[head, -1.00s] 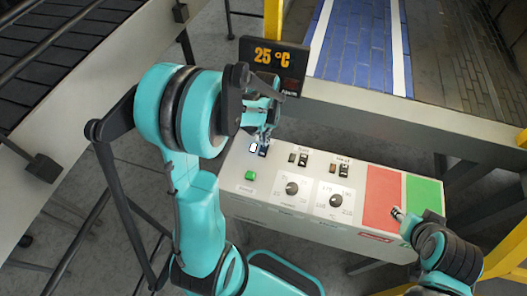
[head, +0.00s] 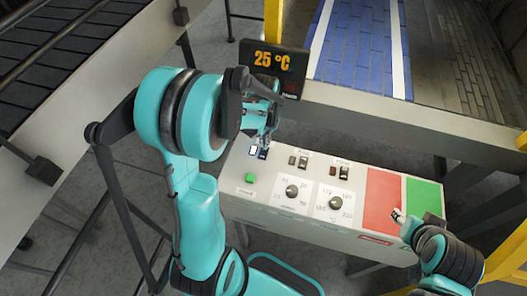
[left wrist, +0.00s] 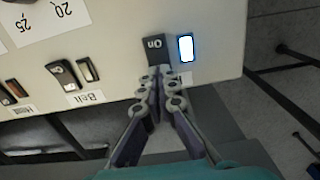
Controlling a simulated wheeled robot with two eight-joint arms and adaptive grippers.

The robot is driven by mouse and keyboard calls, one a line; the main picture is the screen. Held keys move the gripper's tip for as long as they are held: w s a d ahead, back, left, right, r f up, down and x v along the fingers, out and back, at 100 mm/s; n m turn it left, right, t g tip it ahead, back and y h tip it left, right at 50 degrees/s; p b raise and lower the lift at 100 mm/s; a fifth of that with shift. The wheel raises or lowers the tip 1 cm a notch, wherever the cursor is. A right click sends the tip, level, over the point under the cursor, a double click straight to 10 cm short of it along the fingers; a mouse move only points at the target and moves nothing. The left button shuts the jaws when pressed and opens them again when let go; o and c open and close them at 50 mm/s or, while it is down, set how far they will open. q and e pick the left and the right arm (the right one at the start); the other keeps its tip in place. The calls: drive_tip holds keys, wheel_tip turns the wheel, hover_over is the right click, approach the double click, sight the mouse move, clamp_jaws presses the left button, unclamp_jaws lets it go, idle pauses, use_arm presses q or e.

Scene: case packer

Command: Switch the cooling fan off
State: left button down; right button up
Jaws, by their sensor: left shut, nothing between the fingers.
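A control panel (head: 262,205) holds several rocker switches. At its left end is a dark rocker switch (left wrist: 155,49) that reads ON, upside down in the left wrist view, next to a lit white lamp (left wrist: 186,48). The lamp also shows in the head view (head: 253,150). My left gripper (left wrist: 158,73) is shut and empty, its tips at the edge of this switch; I cannot tell whether they touch. The gripper hides the label of this switch. My right gripper (head: 397,214) is over the edge of the red area; its fingers are too small to judge.
Two other switches (head: 298,161) (head: 341,168) with unlit lamps sit to the right; the nearer one is labelled Belt. Two dials (head: 292,191) (head: 335,203), a green button (head: 250,178), and red (head: 383,195) and green areas share the panel. A display (head: 273,61) reading 25 °C stands behind.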

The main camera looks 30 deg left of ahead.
use_arm(q)
drive_tip(key=shift+f+b, duration=0.95)
drive_tip(key=shift+f, duration=0.15)
idle(0.7)
drive_tip(key=shift+r+p, duration=2.6)
drive_tip(key=shift+r, duration=1)
drive_tip(key=shift+s+d, duration=0.1)
drive_tip(key=shift+d, duration=0.05)
drive_tip(key=s+d+r+m+t+b, duration=0.1)
drive_tip(key=s+d+m+t+b, duration=0.1)
drive_tip(key=s+d+t+b, duration=0.5)
drive_tip(key=s+d+b, duration=0.3)
drive_tip(key=s, duration=0.1)
drive_tip(key=shift+d+r+m, duration=0.15)
drive_tip(key=shift+r+m, duration=0.1)
drive_tip(key=shift+m, duration=0.05)
